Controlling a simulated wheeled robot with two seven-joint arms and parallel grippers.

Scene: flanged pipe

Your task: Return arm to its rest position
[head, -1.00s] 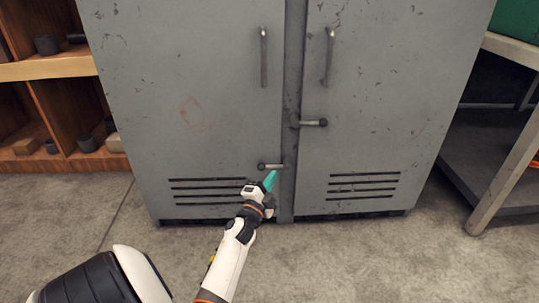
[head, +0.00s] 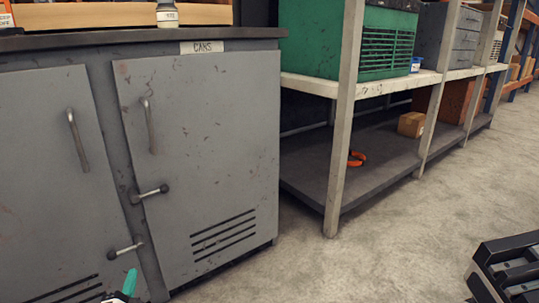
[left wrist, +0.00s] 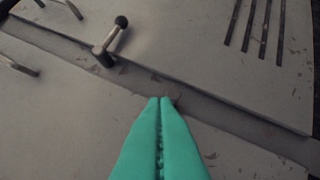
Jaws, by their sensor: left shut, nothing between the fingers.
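My left gripper (head: 128,284) shows at the bottom left of the head view, its teal fingers pointing up in front of the grey cabinet (head: 215,120). In the left wrist view its two teal fingers (left wrist: 160,105) are pressed together with nothing between them. The cabinet has two closed doors, each with a vertical handle. An upper latch lever (head: 151,193) and a lower latch lever (head: 126,247) sit near the seam. One latch lever (left wrist: 110,40) with a dark knob shows beyond the fingers in the left wrist view, apart from them. My right gripper is not in view.
A metal shelf (head: 340,150) stands right of the cabinet, holding a green case (head: 345,40), a small cardboard box (head: 411,124) and an orange ring-like object (head: 356,158). A white bottle (head: 167,14) stands on the cabinet top.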

